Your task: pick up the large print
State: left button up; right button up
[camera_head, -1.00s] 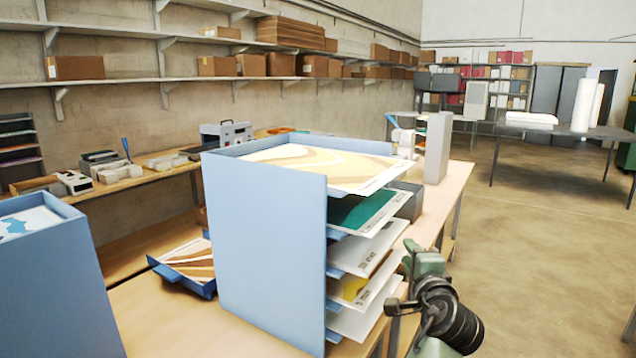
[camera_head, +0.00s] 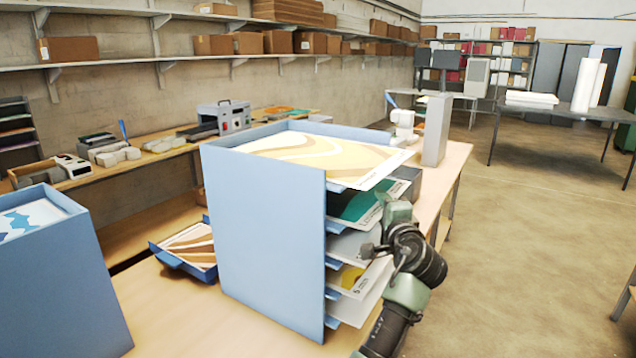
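A light blue rack (camera_head: 262,235) with several shelves stands on the wooden table. A large print (camera_head: 320,152) with tan and brown wavy bands lies on its top shelf, its right end sticking out past the rack. Lower shelves hold a green print (camera_head: 358,204), a pale sheet (camera_head: 350,243) and a yellow-marked print (camera_head: 350,278), also sticking out at the right.
A blue tray (camera_head: 180,264) with a brown-striped print lies left of the rack. Another blue rack (camera_head: 60,280) stands at front left. A grey upright box (camera_head: 437,130) stands behind, on the table. The floor at right is clear.

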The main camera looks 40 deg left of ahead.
pick_arm(q)
grip_shut()
dwell(1.4)
